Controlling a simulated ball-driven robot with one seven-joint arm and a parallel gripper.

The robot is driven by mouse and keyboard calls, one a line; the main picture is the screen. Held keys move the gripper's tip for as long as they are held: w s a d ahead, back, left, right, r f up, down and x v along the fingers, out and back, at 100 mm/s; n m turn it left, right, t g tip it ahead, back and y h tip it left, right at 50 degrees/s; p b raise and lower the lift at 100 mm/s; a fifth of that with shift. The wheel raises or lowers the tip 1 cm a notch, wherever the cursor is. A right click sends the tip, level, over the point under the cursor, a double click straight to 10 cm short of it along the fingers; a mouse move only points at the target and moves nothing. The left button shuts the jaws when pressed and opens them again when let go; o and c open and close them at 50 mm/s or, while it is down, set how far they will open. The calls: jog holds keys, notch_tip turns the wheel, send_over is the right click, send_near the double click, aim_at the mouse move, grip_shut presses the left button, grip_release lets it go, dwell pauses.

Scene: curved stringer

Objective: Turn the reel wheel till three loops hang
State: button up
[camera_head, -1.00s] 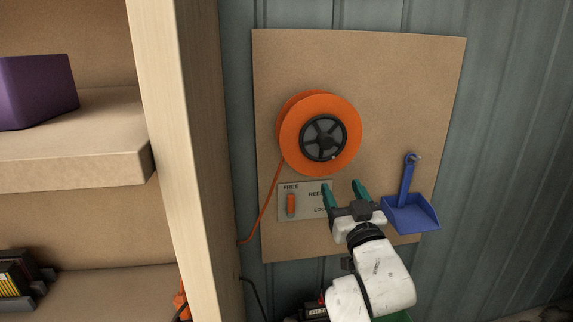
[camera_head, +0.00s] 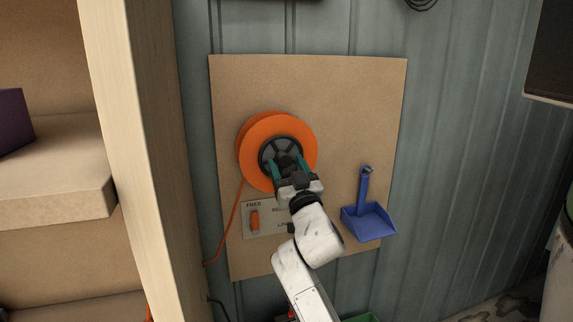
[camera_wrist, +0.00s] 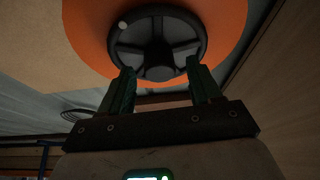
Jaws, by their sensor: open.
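The orange reel (camera_head: 262,128) is mounted on a brown board (camera_head: 360,100) on the wall. Its dark spoked wheel (camera_head: 270,148) faces me and also shows in the wrist view (camera_wrist: 157,72). An orange cord (camera_head: 237,215) runs from the reel's left side down to the lower left; I see no hanging loops in it. My gripper (camera_head: 288,168) is open at the wheel's lower part. In the wrist view the green fingers (camera_wrist: 162,85) stand apart at the wheel's near edge; I cannot tell whether they touch it. A pale knob (camera_wrist: 123,25) sits on the wheel's rim.
Below the reel is a label plate (camera_head: 268,229) reading FREE, with an orange lever (camera_head: 254,220) near that word; my arm hides part of it. A blue dustpan (camera_head: 369,222) hangs to the right. A wooden shelf (camera_head: 130,130) stands close on the left.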

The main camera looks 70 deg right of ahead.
jog(key=shift+w+d+r, duration=0.15)
jog(key=shift+w+d, duration=0.05)
jog(key=shift+c, duration=0.4)
jog(key=c, duration=1)
jog(key=shift+o, duration=0.2)
jog(key=shift+r+n+p, duration=0.15)
jog(key=shift+n+p, duration=0.25)
jog(key=shift+p, duration=0.55)
